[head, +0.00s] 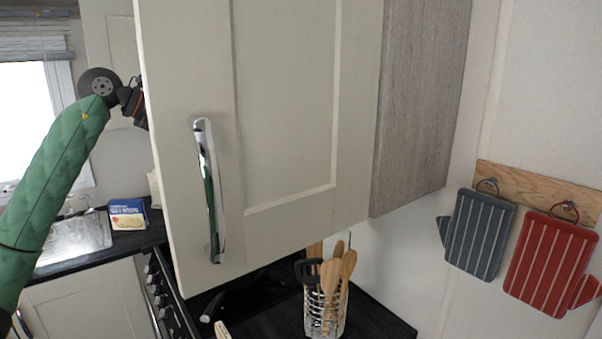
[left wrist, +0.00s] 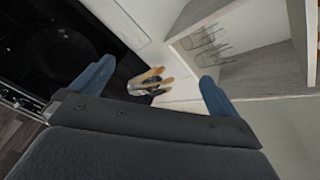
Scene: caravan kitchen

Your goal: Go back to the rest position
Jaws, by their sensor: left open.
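My left arm (head: 50,185) rises from the left in the head view, and its wrist passes behind the cream cupboard door (head: 285,110). The door hides my left gripper there. In the left wrist view the left gripper (left wrist: 157,71) has its two blue fingers wide apart with nothing between them. The door stands large in the middle of the head view, its chrome handle (head: 209,190) facing me and clear of the gripper. The left wrist view shows an open cupboard shelf (left wrist: 255,52) with glasses (left wrist: 205,42) on it. My right gripper is not in view.
A wire holder with wooden utensils (head: 326,310) stands on the dark worktop below the door. A blue box (head: 128,214) sits near the sink (head: 75,238) at left. Grey (head: 480,236) and red (head: 550,265) striped mitts hang on the right wall.

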